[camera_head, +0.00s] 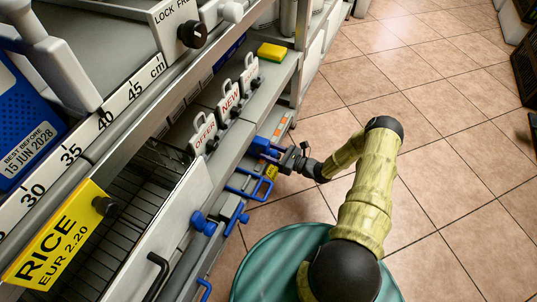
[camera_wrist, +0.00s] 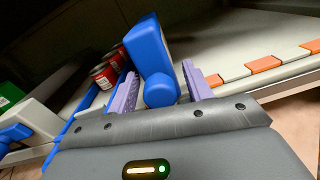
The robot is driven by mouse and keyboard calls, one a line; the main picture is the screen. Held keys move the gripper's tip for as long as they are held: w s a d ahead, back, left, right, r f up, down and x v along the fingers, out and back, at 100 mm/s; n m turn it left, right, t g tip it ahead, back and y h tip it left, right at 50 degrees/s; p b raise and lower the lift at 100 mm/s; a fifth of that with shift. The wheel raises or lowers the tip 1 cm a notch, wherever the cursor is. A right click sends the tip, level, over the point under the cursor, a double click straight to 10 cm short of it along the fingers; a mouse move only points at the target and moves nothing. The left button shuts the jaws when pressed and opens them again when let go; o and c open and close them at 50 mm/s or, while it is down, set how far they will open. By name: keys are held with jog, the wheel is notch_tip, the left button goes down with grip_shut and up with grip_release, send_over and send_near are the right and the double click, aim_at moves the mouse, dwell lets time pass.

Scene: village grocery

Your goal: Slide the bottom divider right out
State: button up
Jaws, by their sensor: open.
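In the wrist view a blue divider end (camera_wrist: 148,45) with a rounded knob (camera_wrist: 161,90) stands between the two purple fingers of my gripper (camera_wrist: 160,82). The fingers are spread, one on each side of it, and I cannot tell whether either touches it. A thin blue rail (camera_wrist: 92,112) runs beside the left finger. In the head view my gripper (camera_head: 268,149) is at the front of the low shelf, at its far end. A blue loop handle (camera_head: 250,186) sticks out just nearer. The divider's length back into the shelf is mostly hidden.
Red cans (camera_wrist: 105,76) stand on the shelf left of my gripper. An orange and white strip (camera_wrist: 264,65) edges the shelf at right. Above are OFFER (camera_head: 204,135) and NEW (camera_head: 229,102) tags and a yellow sponge (camera_head: 271,51).

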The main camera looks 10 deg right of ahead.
jog(key=shift+w+a, duration=0.25)
jog(key=shift+a, duration=0.1)
